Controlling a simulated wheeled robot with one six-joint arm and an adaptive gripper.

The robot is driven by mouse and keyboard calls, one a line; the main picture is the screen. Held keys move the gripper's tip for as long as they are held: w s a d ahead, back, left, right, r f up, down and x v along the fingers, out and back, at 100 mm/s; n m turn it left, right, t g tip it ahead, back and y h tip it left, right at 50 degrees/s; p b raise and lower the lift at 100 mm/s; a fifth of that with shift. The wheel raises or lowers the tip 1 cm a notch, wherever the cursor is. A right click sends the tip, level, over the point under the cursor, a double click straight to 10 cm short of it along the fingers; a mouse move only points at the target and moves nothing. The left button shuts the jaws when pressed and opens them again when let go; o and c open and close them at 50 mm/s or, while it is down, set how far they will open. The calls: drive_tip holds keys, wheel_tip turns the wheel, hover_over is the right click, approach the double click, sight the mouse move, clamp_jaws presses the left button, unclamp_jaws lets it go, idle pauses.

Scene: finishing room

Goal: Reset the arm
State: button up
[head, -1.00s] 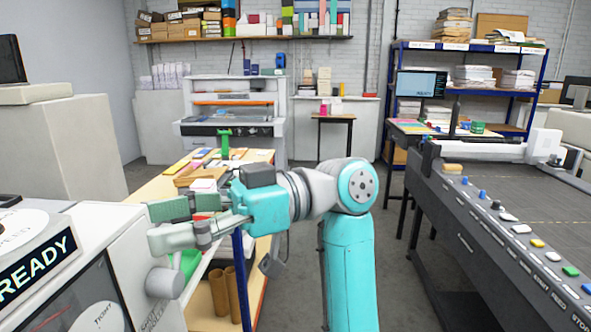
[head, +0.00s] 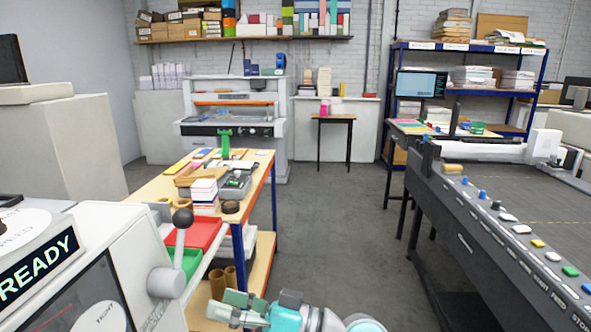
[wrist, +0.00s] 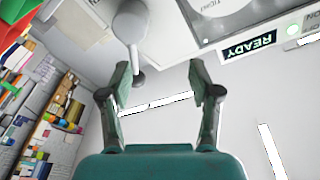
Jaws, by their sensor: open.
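My gripper (head: 240,308) is low at the bottom edge of the head view, in front of the workbench's lower shelf. In the wrist view my gripper (wrist: 160,88) has its two fingers spread apart with nothing between them. The teal arm is folded low, with only its end part showing in the head view. A grey lever with a dark ball knob (head: 183,218) stands up on the white machine (head: 105,235) at the left, apart from my gripper. The machine's sign reads READY (wrist: 250,47) in the wrist view.
A wooden workbench (head: 150,188) holds paper stacks, a red tray (head: 200,233) and a green tray (head: 188,260). A long dark machine with coloured buttons (head: 470,215) stands at the right. The grey floor (head: 335,220) between them is clear.

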drive_tip(key=s+d+f+m+t+h, duration=0.1)
drive_tip(key=d+f+m+t+h, duration=0.25)
drive_tip(key=f, duration=0.45)
drive_tip(key=d+f+m+t+h, duration=0.2)
drive_tip(key=d+f+m+t, duration=0.2)
drive_tip(key=f, duration=0.4)
drive_tip(key=s+d+f+m+t+h, duration=0.35)
drive_tip(key=s+d+f+h, duration=0.35)
drive_tip(key=s+d+f, duration=0.5)
drive_tip(key=s+d+r+h, duration=0.1)
drive_tip(key=s+d+h, duration=0.1)
drive_tip(key=s, duration=0.6)
drive_tip(key=s+d+r+n+h, duration=0.1)
drive_tip(key=s+d, duration=0.3)
drive_tip(key=s, duration=0.5)
drive_tip(key=s+d+h, duration=0.3)
drive_tip(key=s+d, duration=0.1)
drive_tip(key=s, duration=0.4)
drive_tip(key=shift+s+r+h, duration=0.3)
drive_tip(key=shift+r+h, duration=0.05)
drive_tip(key=shift+r, duration=0.05)
